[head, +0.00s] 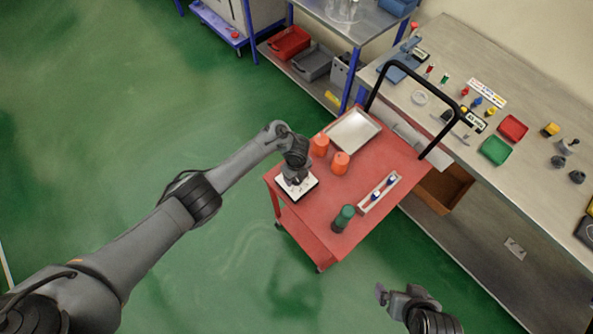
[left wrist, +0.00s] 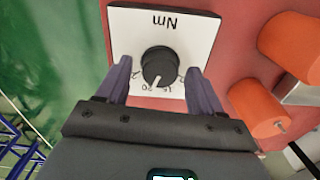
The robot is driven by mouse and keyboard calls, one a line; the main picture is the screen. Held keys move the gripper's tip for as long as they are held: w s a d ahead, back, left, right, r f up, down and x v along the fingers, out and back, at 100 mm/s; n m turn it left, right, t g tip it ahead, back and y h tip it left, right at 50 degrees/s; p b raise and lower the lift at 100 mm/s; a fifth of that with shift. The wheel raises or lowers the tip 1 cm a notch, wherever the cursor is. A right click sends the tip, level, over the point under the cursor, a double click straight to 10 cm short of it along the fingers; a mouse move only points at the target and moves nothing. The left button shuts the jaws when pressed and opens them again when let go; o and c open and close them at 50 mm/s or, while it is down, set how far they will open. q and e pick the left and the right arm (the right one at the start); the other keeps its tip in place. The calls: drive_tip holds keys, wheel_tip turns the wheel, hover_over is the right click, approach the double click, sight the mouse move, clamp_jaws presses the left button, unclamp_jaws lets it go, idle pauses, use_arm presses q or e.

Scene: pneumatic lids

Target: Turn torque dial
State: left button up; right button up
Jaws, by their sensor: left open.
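The torque dial is a black round knob (left wrist: 160,66) with a white pointer line, on a white square plate (left wrist: 125,25) marked "Nm" with numbers around the knob. The plate (head: 308,188) lies on the near left corner of the red cart top in the head view. My left gripper (head: 296,182) is above the plate and hides the knob there. In the left wrist view my left gripper (left wrist: 160,88) is open, with one finger on each side of the knob and gaps between. My right gripper (head: 381,293) is low in the head view, off the cart; its jaws are unclear.
Two orange cylinders (head: 341,163) stand beside the plate on the red cart (head: 380,165). A green cylinder (head: 343,219), a white tray with small items (head: 379,193) and a silver tray (head: 353,131) are also on it. A long workbench (head: 480,60) stands behind.

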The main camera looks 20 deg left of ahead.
use_arm(q)
wheel_tip(320, 180, up, 11)
drive_tip(key=p, duration=0.3)
drive_tip(key=shift+f, duration=0.15)
drive_tip(key=shift+f, duration=0.1)
